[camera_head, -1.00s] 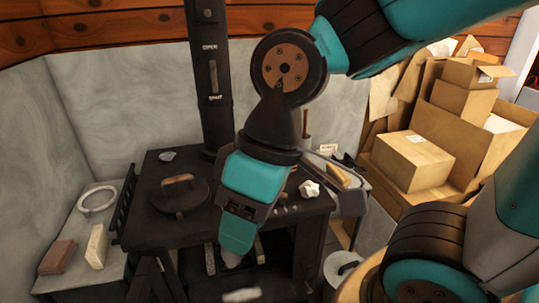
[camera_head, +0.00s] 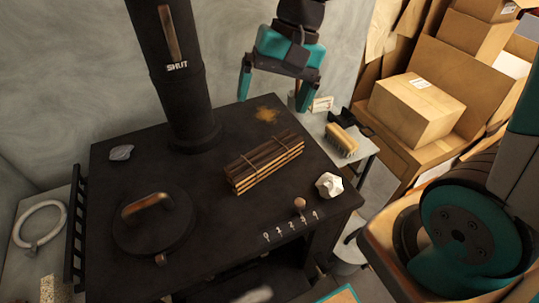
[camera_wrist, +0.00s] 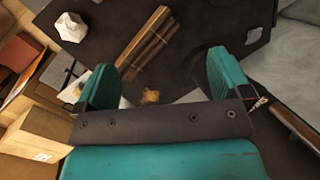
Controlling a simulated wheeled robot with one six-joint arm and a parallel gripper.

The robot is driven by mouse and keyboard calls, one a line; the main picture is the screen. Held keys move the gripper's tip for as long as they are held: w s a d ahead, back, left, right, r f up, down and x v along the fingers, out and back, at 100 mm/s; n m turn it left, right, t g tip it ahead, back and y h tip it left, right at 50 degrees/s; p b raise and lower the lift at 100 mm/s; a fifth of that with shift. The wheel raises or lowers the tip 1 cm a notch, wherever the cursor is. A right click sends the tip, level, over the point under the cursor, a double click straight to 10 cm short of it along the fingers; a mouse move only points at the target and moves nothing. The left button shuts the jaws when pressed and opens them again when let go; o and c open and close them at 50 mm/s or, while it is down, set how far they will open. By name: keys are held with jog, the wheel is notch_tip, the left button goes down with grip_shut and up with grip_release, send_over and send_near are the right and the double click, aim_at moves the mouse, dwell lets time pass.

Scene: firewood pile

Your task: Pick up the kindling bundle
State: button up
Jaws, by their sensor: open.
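The kindling bundle (camera_head: 265,162), dark brown sticks tied with two thin bands, lies on the black stove top (camera_head: 225,212) right of the flue pipe. My gripper (camera_head: 279,90) hangs above and behind the bundle, near the back edge of the stove. Its two teal fingers are spread apart and nothing is between them. In the wrist view my gripper (camera_wrist: 160,75) is open, and the bundle (camera_wrist: 147,45) lies on the stove beyond the fingertips, apart from them.
A white faceted lump (camera_head: 329,185) sits right of the bundle. A round lid with a wooden handle (camera_head: 150,206) is at left. The flue pipe (camera_head: 178,75) rises at the back. A brush (camera_head: 342,140) lies on a side shelf; cardboard boxes (camera_head: 415,105) are stacked at right.

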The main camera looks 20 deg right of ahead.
jog(key=w+d+f+m, duration=0.7)
jog(key=w+m, duration=0.3)
jog(key=m, duration=0.1)
send_near(265, 152)
jog(key=shift+g, duration=0.3)
jog(key=x, duration=0.3)
jog(key=b+x, duration=0.1)
jog(key=shift+w+f, duration=0.35)
jog(key=shift+f, duration=0.05)
jog(key=shift+x, duration=2.9)
jog(key=shift+s, duration=0.15)
jog(key=c, duration=1.2)
jog(key=shift+r, duration=0.15)
